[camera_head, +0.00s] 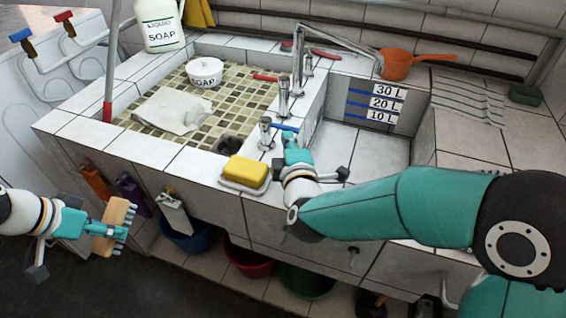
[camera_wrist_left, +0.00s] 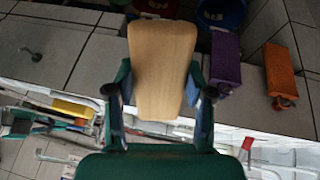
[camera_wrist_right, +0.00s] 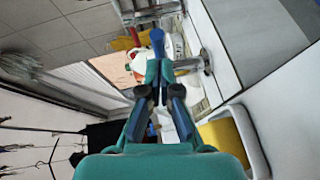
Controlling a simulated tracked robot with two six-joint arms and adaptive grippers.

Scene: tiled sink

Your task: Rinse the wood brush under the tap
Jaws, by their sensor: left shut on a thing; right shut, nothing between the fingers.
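The wood brush (camera_head: 110,226) is in my left gripper (camera_head: 92,229), which is shut on it at the lower left, outside the sink front. In the left wrist view the brush's plain wooden back (camera_wrist_left: 162,65) shows between the fingers. My right gripper (camera_head: 290,146) is shut and empty, right by the blue tap handle (camera_head: 285,128) on the sink divider. In the right wrist view the blue handle (camera_wrist_right: 157,42) shows just beyond the shut fingertips; contact is unclear. The metal tap spout (camera_head: 338,37) points right. No running water is visible.
A yellow sponge (camera_head: 246,171) sits on a dish at the front rim. A cloth (camera_head: 175,110) and a soap bowl (camera_head: 204,72) are in the tiled left basin. The right basin (camera_head: 362,150) looks empty. An orange ladle (camera_head: 397,64) lies at the back.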

